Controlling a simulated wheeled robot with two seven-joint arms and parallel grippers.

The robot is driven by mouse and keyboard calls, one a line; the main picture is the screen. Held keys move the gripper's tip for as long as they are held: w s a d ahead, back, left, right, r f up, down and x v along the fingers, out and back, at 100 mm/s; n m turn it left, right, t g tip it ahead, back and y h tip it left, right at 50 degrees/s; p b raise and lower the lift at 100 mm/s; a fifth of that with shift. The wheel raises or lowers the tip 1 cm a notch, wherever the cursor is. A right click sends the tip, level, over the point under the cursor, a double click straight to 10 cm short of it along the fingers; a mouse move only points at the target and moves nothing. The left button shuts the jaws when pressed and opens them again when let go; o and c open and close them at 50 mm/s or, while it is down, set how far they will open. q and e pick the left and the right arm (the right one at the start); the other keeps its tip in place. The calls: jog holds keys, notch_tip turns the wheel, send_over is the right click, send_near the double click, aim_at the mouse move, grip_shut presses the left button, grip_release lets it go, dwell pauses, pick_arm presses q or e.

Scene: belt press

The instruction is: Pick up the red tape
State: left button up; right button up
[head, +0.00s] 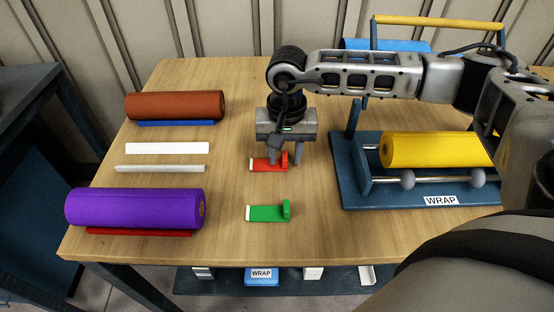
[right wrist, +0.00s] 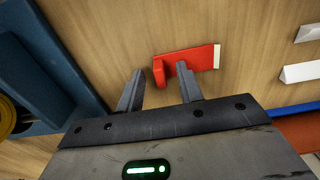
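The red tape (head: 266,163) lies on the wooden table, with a flat strip, a pale end at the left and an upright red tab at the right. My right gripper (head: 285,160) points down over its right end. In the right wrist view the red tape (right wrist: 195,60) lies just beyond the fingertips. My right gripper (right wrist: 160,69) is open there, and the upright tab shows between its two fingers with gaps either side. I cannot tell if a finger touches the strip. My left gripper is out of view.
A similar green tape (head: 267,213) lies nearer. Purple (head: 130,208) and brown (head: 175,105) rolls lie left, by white (head: 167,148) and grey (head: 160,169) strips. A blue stand (head: 400,200) with a yellow roll (head: 430,149) is at right. Table between is clear.

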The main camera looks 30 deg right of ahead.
grip_shut()
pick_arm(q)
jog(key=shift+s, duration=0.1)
pick_arm(e)
jog(key=shift+r, duration=0.1)
jog(key=shift+r, duration=0.55)
pick_arm(q)
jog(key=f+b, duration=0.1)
jog(key=b, duration=0.2)
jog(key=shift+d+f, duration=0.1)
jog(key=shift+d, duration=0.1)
pick_arm(e)
jog(key=s+r, duration=1.1)
jog(key=s, duration=0.3)
jog(key=shift+a+r, duration=0.2)
jog(key=shift+r, duration=0.15)
jog(key=shift+w, duration=0.1)
